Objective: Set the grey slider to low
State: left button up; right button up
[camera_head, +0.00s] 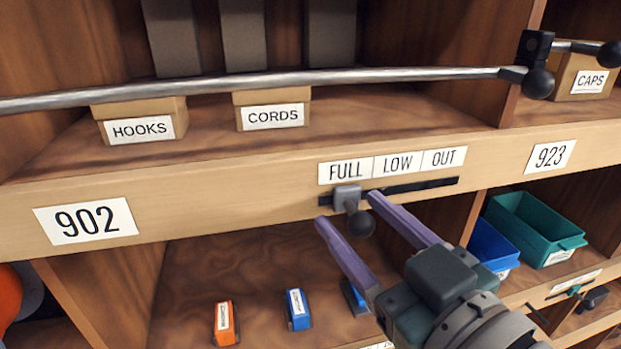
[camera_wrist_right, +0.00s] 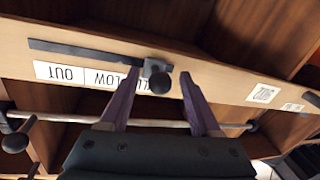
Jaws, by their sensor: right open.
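The grey slider (camera_head: 347,197) sits under the FULL label (camera_head: 346,171), at the left end of a dark slot (camera_head: 420,187) in the shelf edge. A dark ball knob (camera_head: 361,224) sticks out from it. The LOW label (camera_head: 398,164) is to its right, then OUT (camera_head: 443,158). My right gripper (camera_head: 348,208) is open, with one purple finger on each side of the knob. In the right wrist view the slider (camera_wrist_right: 155,67) and its knob (camera_wrist_right: 160,84) appear between the fingertips (camera_wrist_right: 158,75); I cannot tell whether they touch. My left gripper is not in view.
A metal rail (camera_head: 250,83) crosses in front of the upper shelf, with HOOKS (camera_head: 140,120) and CORDS (camera_head: 272,110) boxes behind. Below lie an orange item (camera_head: 225,322) and blue items (camera_head: 298,309). A blue bin (camera_head: 490,245) and green bin (camera_head: 535,228) stand at the right.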

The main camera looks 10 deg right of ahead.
grip_shut()
dwell(0.5)
dwell(0.9)
